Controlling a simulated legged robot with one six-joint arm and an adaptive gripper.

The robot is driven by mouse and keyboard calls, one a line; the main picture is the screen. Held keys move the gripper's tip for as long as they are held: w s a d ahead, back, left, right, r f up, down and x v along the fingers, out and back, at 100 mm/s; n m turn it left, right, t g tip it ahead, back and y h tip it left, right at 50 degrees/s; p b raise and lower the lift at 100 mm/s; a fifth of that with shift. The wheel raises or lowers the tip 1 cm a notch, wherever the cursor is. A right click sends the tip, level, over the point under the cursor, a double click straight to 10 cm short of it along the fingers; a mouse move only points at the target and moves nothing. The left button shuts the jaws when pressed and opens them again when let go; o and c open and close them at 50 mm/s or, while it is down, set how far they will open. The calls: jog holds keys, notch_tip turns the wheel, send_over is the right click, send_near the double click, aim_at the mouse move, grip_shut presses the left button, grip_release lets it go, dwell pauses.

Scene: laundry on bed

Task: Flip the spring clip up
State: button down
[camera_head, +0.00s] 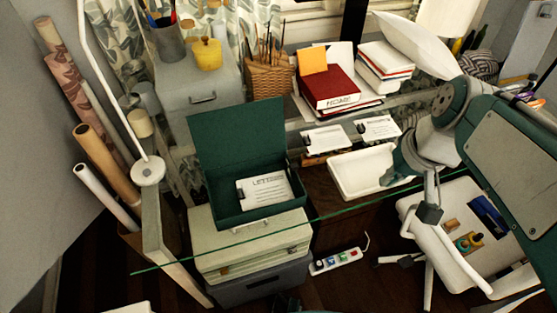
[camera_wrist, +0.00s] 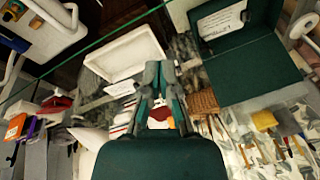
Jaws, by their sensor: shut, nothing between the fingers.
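The open dark green box file (camera_head: 212,150) stands on stacked boxes at left centre in the head view, lid raised. A printed white sheet (camera_head: 265,190) lies inside it. The box file (camera_wrist: 255,70) is at the upper right of the wrist view, its sheet (camera_wrist: 220,22) inside. A small dark part (camera_wrist: 243,16) at the sheet's edge may be the spring clip; its pose is too small to tell. My gripper (camera_wrist: 160,68) is shut and empty, well apart from the box file. In the head view its fingertips are hard to make out, near the white tray.
A glass edge (camera_head: 320,216) crosses in front of the box file. The white tray (camera_head: 345,178) is to the box's right. A red book (camera_head: 328,88), a wicker basket (camera_head: 268,76) and paper rolls (camera_head: 105,160) stand around. A white chair (camera_head: 460,255) is at right.

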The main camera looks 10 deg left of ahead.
jog(key=w+a+n+h, duration=0.4)
jog(key=a+n, duration=0.2)
jog(key=n, duration=0.2)
jog(key=n+t+h, duration=0.2)
jog(key=n+h, duration=0.2)
jog(key=n, duration=1)
send_near(291, 169)
jog(key=s+a+f, duration=0.2)
jog(key=s+a, duration=0.1)
jog(key=a, duration=0.4)
jog(key=x, duration=0.9)
jog(key=shift+s+d+f, duration=0.25)
jog(key=shift+d, duration=0.1)
jog(key=w+d, duration=0.1)
jog(key=d+r, duration=0.1)
jog(key=shift+w+d+r, duration=0.2)
jog(key=shift+w+d, duration=0.1)
jog(key=shift+w, duration=0.05)
jog(key=shift+w+d+r, duration=0.1)
jog(key=shift+w+d, duration=0.05)
jog(key=shift+d, duration=0.1)
